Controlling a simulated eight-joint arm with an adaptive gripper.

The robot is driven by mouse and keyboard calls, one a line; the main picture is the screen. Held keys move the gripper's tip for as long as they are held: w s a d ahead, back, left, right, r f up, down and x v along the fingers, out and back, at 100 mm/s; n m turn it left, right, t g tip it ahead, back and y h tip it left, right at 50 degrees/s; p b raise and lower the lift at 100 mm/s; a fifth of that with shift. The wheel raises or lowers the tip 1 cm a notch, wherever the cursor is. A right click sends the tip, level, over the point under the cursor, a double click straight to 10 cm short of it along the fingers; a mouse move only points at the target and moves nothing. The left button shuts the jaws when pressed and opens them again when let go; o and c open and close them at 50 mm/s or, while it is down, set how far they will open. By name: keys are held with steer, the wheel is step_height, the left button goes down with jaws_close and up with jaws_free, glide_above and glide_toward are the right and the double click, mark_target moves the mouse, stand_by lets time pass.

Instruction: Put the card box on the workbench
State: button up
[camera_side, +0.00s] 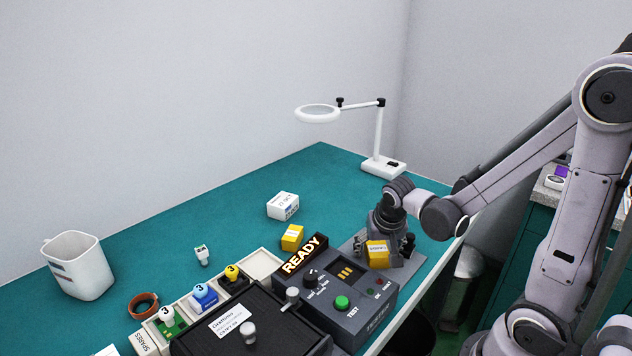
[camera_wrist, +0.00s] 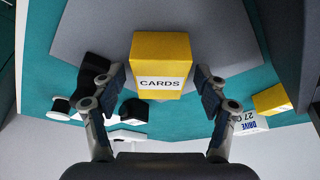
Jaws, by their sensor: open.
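The card box (camera_wrist: 160,57) is a small yellow box with a white CARDS label. In the side view the yellow card box (camera_side: 377,256) sits at a grey plate (camera_side: 408,270) on the right part of the teal workbench (camera_side: 330,180). My gripper (camera_wrist: 158,80) is open, with one finger on each side of the box; gaps show between the fingers and the box. In the side view my gripper (camera_side: 383,243) points down over the plate at the box. The underside of the box is hidden.
A grey tester (camera_side: 350,310) with a READY sign stands close in front. Another yellow box (camera_side: 292,237) and a white box (camera_side: 283,206) stand to the left. A magnifier lamp (camera_side: 382,166) stands behind. A white mug (camera_side: 78,265) is far left. Bench between the boxes and mug is mostly clear.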

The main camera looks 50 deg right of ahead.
steer(key=c, duration=1.4)
steer(key=shift+o, duration=0.2)
steer(key=shift+r, duration=0.15)
